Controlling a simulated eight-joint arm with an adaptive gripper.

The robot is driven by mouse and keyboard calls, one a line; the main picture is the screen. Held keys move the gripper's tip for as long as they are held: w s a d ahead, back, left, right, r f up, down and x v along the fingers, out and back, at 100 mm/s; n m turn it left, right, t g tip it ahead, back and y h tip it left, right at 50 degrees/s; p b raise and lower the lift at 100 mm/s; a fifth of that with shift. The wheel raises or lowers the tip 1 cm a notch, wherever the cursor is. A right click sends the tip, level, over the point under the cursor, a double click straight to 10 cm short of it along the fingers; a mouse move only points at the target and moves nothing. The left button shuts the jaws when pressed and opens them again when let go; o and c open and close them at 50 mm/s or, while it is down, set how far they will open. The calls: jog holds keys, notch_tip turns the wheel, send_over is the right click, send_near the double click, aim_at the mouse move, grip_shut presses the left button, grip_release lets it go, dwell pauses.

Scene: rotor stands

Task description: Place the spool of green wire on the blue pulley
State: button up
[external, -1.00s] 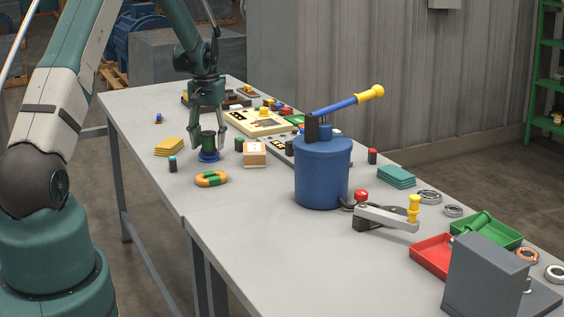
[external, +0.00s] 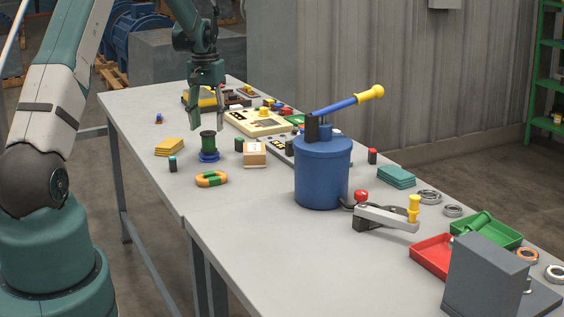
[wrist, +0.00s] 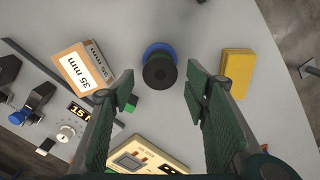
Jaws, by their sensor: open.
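The spool of green wire (external: 208,141) stands upright on the blue pulley (external: 208,156) on the table. In the wrist view the spool's dark top (wrist: 159,73) covers most of the pulley, whose blue rim (wrist: 158,48) shows at the far side. My gripper (external: 207,125) is open and empty, above the spool and apart from it. In the wrist view its two fingers (wrist: 160,90) are spread wide on either side, with the spool a little beyond the tips.
A 35 mm box (wrist: 83,68) and a yellow stack (wrist: 237,73) flank the spool. An orange and green ring (external: 211,179) lies in front. A large blue cylinder with a lever (external: 322,175) stands to the right.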

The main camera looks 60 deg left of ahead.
aim_at(210, 133)
jog(key=shift+r, duration=2.9)
jog(key=shift+d, duration=0.1)
jog(key=w+d+r+m+t+y, duration=0.1)
jog(key=d+r, duration=0.6)
jog(key=d, duration=0.6)
jog(key=w+d+r+m+t, duration=0.15)
jog(key=d+r, duration=0.45)
jog(key=d, duration=0.7)
jog(key=w+d+r+m+y, duration=0.1)
jog(key=d+r+m, duration=0.1)
jog(key=d+r, duration=0.8)
jog(key=s+d+m+t, duration=0.1)
jog(key=s+d, duration=0.3)
jog(key=d, duration=0.6)
jog(key=s+d+m+t, duration=0.1)
jog(key=s+d, duration=0.3)
jog(key=d, duration=0.6)
jog(key=s+d+f+m+t+h, duration=0.1)
jog(key=s+d+f, duration=0.1)
jog(key=s+d, duration=0.4)
jog(key=s+d+f+m+t+h, duration=0.1)
jog(key=s+d+f, duration=0.1)
jog(key=s+d, duration=0.5)
jog(key=shift+d+f+t, duration=0.35)
jog(key=shift+d+f, duration=0.05)
jog(key=shift+d, duration=0.5)
